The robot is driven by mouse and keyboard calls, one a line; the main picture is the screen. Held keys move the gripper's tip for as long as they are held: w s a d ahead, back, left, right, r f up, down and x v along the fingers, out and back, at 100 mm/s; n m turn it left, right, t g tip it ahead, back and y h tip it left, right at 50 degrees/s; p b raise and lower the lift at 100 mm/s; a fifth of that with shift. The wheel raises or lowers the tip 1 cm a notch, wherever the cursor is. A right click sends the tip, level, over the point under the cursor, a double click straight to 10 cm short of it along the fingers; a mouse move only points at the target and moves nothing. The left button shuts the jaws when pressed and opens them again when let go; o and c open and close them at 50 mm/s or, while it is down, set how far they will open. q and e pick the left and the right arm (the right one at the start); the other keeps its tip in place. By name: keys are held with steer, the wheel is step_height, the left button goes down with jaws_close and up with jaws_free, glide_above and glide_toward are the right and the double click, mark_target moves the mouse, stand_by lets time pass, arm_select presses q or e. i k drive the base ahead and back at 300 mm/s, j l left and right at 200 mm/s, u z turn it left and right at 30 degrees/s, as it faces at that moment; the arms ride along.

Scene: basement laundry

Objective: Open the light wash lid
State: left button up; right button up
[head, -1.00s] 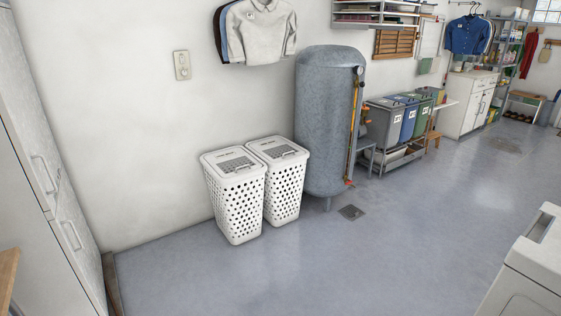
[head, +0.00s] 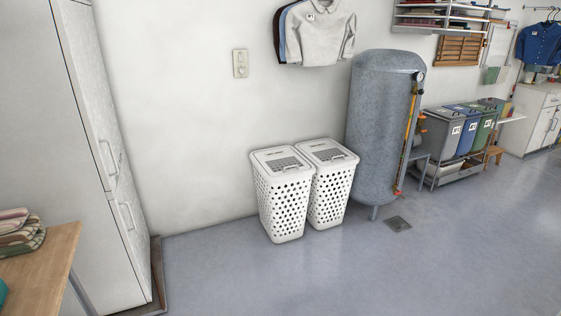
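Two white perforated laundry hampers stand side by side on the floor against the back wall, near the middle of the head view. The left hamper (head: 284,205) has its lid (head: 281,161) shut. The right hamper (head: 331,192) has its lid (head: 327,151) shut too. Each lid has a grey slotted panel and a small dark label strip that I cannot read, so I cannot tell which one is the light wash. Neither of my grippers is in view.
A grey tank (head: 380,135) stands right of the hampers, with a floor drain (head: 397,224) before it. Sorting bins (head: 468,135) are further right. A tall white cabinet (head: 95,180) and a wooden table (head: 48,268) with folded cloths (head: 20,232) are left. The floor before the hampers is clear.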

mark_target(279, 161)
steer(key=i+l+z, duration=0.1)
steer(key=i+z, duration=0.3)
steer(key=i, duration=1)
